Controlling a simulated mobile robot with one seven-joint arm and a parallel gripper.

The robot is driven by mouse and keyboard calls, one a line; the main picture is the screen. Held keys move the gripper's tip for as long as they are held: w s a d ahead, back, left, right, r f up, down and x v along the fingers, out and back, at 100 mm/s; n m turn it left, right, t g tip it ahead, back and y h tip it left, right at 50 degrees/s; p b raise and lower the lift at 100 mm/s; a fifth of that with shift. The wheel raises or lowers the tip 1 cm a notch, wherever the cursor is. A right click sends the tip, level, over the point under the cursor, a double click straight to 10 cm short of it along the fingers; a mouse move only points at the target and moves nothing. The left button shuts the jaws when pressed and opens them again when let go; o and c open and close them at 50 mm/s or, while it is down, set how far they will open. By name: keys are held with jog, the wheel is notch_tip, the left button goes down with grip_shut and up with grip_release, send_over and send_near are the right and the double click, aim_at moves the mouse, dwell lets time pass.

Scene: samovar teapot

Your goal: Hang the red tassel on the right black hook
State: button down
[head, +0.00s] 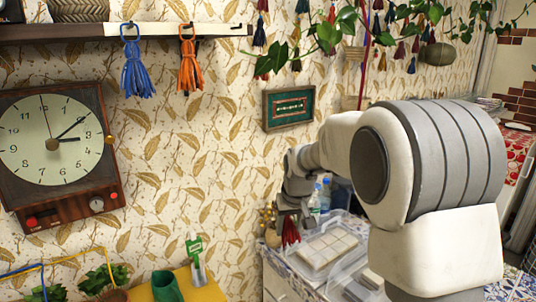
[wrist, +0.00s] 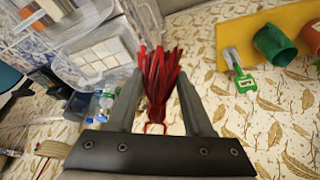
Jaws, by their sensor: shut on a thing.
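The red tassel (head: 291,229) hangs strands-down below my gripper (head: 289,204), low beside the plastic tubs. In the wrist view my gripper (wrist: 157,98) is shut on the red tassel (wrist: 159,72) near its knotted top, with the strands spreading out past the fingers. A small red loop shows near the palm. The right black hook (head: 241,34) is small and dark, at the right end of the shelf rail, with nothing hanging on it. The gripper is below and to the right of that hook, well apart from it. My arm hides part of the gripper.
A blue tassel (head: 136,70) and an orange tassel (head: 190,65) hang from the shelf (head: 70,32). A clock (head: 60,145) and small framed picture (head: 288,107) are on the wall. Clear tubs (head: 325,245) and bottles (head: 315,200) stand near the gripper. Vines trail at upper right.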

jog(key=s+a+r+n+t+y+p, duration=0.1)
jog(key=s+a+r+t, duration=0.15)
jog(key=r, duration=1.15)
jog(key=s+a+r+t+y+p, duration=0.1)
jog(key=s+r+t+p, duration=0.15)
jog(key=r, duration=1.15)
jog(key=s+a+r+n+t+y+p, duration=0.1)
jog(key=a+r+t, duration=0.15)
jog(key=r, duration=1.05)
jog(key=w+a+f+p, duration=0.1)
jog(key=w+a+p, duration=0.2)
jog(key=w+a, duration=0.2)
jog(key=shift+w+f, duration=0.2)
jog(key=shift+w, duration=1.25)
jog(key=shift+a, duration=0.1)
jog(key=shift+c, duration=1.1)
grip_release()
